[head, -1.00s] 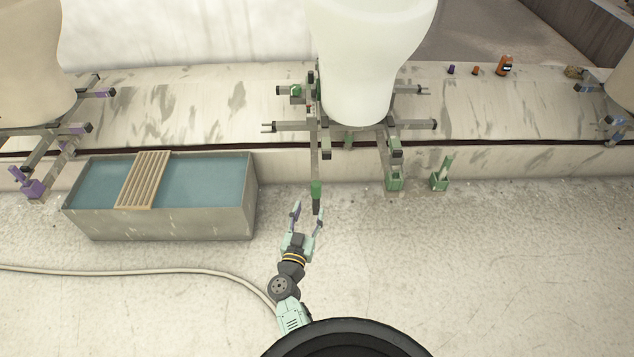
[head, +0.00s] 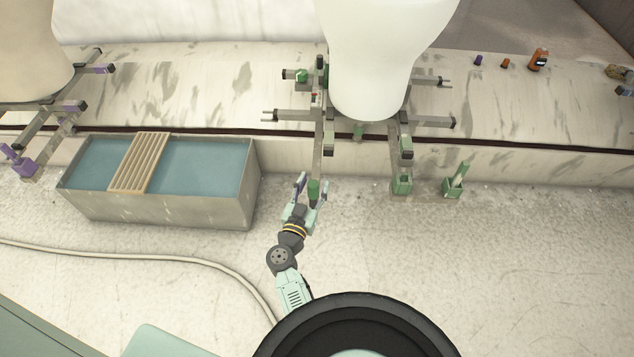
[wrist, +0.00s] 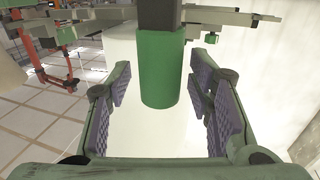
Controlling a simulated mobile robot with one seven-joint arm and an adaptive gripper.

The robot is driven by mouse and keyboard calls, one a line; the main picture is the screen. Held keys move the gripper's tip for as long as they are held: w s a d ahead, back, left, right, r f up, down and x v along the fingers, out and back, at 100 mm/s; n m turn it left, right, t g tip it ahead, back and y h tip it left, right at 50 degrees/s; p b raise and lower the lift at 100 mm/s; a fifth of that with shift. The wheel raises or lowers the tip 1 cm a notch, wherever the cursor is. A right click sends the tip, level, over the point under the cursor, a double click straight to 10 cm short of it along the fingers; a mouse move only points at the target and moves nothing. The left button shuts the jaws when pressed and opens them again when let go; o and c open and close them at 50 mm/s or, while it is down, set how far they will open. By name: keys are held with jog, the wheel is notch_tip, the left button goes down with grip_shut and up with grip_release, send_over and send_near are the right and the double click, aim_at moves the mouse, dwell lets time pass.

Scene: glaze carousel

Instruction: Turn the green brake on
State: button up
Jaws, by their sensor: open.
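A green cylindrical grip (head: 313,190) sits on the end of a grey bar that reaches out from the frame under the white vessel. My gripper (head: 311,186) is open around this grip. In the wrist view the grip (wrist: 162,70) stands between the two padded fingers of my gripper (wrist: 160,88), with a gap on each side. A green box with an upright, tilted lever (head: 457,181) stands on the floor to the right. A green foot (head: 402,186) and a green knob (head: 301,76) also belong to this station. I cannot tell which green part is the brake.
A water trough (head: 185,205) with a slatted rack (head: 138,165) stands to the left. A hose (head: 130,253) lies on the floor. A purple lever (head: 18,160) is at the far left. An orange device (head: 538,60) rests on the ledge. The floor at right is clear.

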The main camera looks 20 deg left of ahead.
grip_shut()
dwell(0.7)
